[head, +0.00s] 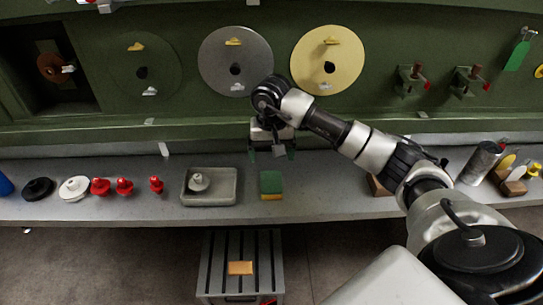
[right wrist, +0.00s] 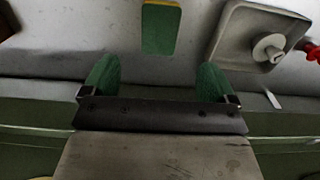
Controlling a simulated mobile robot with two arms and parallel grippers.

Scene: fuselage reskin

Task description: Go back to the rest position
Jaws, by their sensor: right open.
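My right gripper (head: 271,153) hangs over the back of the grey bench shelf, just behind a green and yellow sponge-like block (head: 271,184). In the right wrist view its two green fingers (right wrist: 158,85) are spread apart with nothing between them. The block (right wrist: 161,27) lies beyond the fingertips, apart from them. My right arm reaches in from the lower right of the head view. My left gripper is not in view.
A grey tray (head: 210,199) with a white knobbed piece (head: 199,181) stands left of the block. Red knobbed pieces (head: 124,188) and discs lie farther left. Bottles and brushes (head: 508,170) are at right. Discs (head: 236,62) and clamps (head: 411,77) are on the green wall. A slatted stool (head: 241,251) stands below.

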